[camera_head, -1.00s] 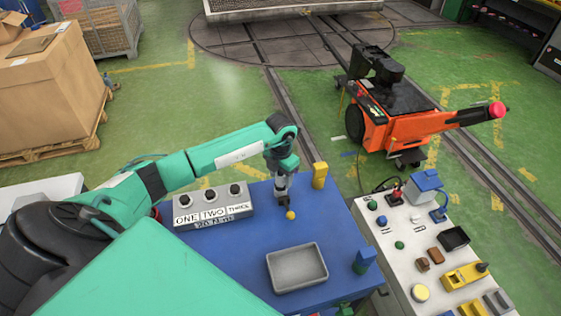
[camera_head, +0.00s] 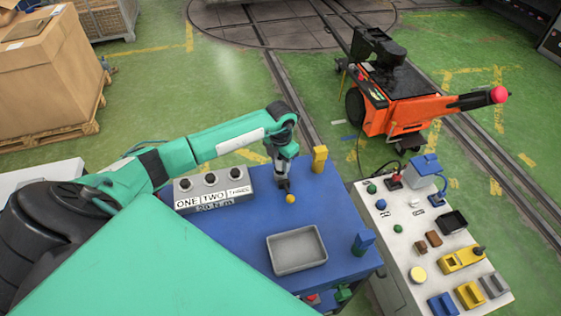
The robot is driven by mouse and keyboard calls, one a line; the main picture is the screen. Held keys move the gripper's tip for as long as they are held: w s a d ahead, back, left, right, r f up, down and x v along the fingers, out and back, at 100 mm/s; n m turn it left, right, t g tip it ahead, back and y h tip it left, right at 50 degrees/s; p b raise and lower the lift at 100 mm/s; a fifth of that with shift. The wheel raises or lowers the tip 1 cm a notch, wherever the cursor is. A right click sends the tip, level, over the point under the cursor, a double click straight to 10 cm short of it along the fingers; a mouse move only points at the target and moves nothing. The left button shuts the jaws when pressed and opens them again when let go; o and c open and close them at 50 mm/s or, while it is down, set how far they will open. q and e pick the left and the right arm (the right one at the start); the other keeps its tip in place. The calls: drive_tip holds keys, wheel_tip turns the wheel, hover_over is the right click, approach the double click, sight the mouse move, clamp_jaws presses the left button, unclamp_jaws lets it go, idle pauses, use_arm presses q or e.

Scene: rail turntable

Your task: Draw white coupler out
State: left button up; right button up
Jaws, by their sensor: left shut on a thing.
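A small pale round piece (camera_head: 414,202) on the white panel at the right may be the white coupler, but it is too small to tell. The ball shows just below the fingertips, and the exact grip is too small to see. My right gripper is out of view.
The blue table (camera_head: 240,245) bears a grey tray (camera_head: 297,250), a label box (camera_head: 212,190) and a yellow block (camera_head: 320,159). The white panel (camera_head: 400,260) holds several coloured fittings. An orange cart (camera_head: 395,110) stands behind on the green floor.

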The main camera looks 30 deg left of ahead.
use_arm(q)
drive_tip(key=shift+r+p, duration=0.35)
drive_tip(key=shift+r, duration=0.45)
drive_tip(key=shift+r+p, duration=1.5)
drive_tip(key=shift+r, duration=1.4)
drive_tip(key=shift+r+p, duration=1.25)
drive_tip(key=shift+r, duration=1.3)
drive_tip(key=shift+d, duration=0.1)
